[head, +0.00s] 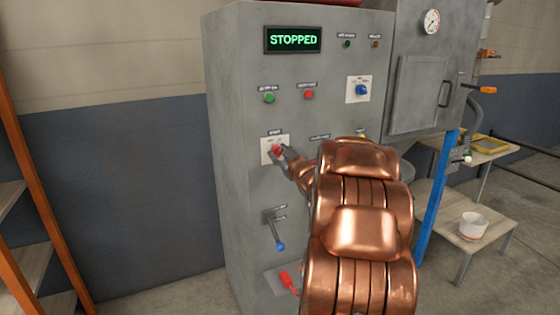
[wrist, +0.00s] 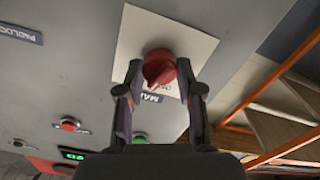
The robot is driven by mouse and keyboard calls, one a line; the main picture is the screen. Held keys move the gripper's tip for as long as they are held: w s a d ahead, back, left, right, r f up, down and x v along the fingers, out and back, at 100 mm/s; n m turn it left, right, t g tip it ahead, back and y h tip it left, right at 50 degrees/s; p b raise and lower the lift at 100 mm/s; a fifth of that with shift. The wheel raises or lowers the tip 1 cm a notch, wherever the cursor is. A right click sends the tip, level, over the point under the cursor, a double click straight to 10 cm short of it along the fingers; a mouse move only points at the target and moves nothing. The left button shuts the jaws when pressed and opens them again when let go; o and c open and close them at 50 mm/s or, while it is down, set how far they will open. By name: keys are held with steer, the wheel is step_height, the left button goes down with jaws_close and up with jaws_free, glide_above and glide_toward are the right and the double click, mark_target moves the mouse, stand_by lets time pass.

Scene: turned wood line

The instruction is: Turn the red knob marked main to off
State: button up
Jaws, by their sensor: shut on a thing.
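The red knob (head: 276,149) sits on a white plate (head: 266,158) on the front of the grey cabinet. In the wrist view the red knob (wrist: 159,67) stands in front of its white plate (wrist: 190,42), with a label partly reading "MA" beside it. My gripper (head: 283,151) reaches the knob from the right. In the wrist view my gripper (wrist: 160,75) has a finger on each side of the knob, shut on it. The knob's pointer setting is too small and covered to read. The display (head: 293,40) reads STOPPED.
A green button (head: 269,98), a red button (head: 308,95) and a blue knob (head: 361,90) are above. A lever with a blue end (head: 280,246) and a red handle (head: 286,279) are below. A shelf (head: 40,270) stands at left; a table with a white bucket (head: 472,227) is at right.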

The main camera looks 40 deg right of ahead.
steer(key=n+b, duration=0.2)
steer(key=n, duration=0.1)
steer(key=n+b, duration=0.1)
steer(key=b, duration=0.1)
steer(key=shift+f+n, duration=0.25)
steer(key=shift+n, duration=0.05)
steer(key=shift+r+n+b, duration=0.2)
steer(key=shift+n+b, duration=1.55)
steer(key=shift+n, duration=0.55)
steer(key=o, duration=1.1)
steer(key=shift+o, duration=0.2)
steer(key=shift+s, duration=0.1)
steer(key=v, duration=1.1)
steer(key=shift+s+a, duration=0.25)
steer(key=shift+s, duration=0.1)
